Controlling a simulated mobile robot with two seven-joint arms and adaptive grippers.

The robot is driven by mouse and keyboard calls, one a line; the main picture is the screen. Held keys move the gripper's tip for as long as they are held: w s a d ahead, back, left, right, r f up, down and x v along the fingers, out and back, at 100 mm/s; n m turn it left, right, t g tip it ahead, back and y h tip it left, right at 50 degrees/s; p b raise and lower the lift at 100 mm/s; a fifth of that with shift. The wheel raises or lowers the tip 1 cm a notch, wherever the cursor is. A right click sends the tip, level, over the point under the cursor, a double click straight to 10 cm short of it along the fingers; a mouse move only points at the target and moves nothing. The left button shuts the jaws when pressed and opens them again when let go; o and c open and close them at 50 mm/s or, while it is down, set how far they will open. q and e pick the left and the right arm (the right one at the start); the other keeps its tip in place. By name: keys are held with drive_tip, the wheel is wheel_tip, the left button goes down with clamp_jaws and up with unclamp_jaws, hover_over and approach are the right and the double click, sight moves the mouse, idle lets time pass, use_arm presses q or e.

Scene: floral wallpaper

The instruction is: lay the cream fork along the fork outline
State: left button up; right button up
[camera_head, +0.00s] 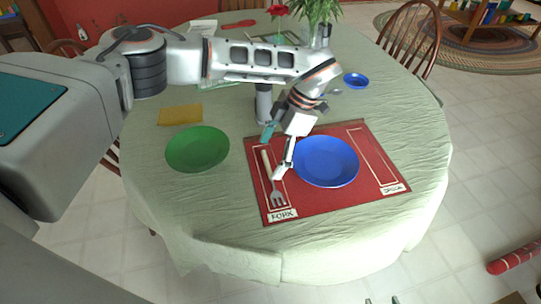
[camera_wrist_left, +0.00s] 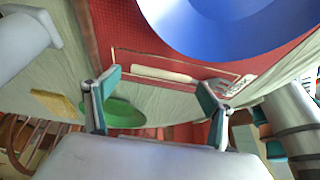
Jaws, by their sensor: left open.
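The cream fork (camera_head: 266,163) lies on the red placemat (camera_head: 335,203), left of the blue plate (camera_head: 327,161). Its tines point toward the FORK label (camera_head: 282,214). It appears to lie lengthwise within the pale fork outline, though my gripper hides part of that area. My left gripper (camera_head: 274,152) is open over the fork, one finger on each side. In the left wrist view, the fork handle (camera_wrist_left: 162,74) shows between the spread fingers (camera_wrist_left: 158,90), apart from them. Small tips at the bottom edge of the head view look like my right gripper (camera_head: 382,300); most is out of frame.
A green plate (camera_head: 197,149) and a yellow napkin (camera_head: 180,115) lie left of the placemat. A small blue bowl (camera_head: 356,80) and flowers (camera_head: 312,12) stand farther back. The spoon outline (camera_head: 372,160) at the placemat's right is empty. Tablecloth (camera_head: 215,215) in front is clear.

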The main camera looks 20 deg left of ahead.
use_arm(q)
drive_tip(key=v, duration=1.1)
drive_tip(key=shift+r, duration=0.15)
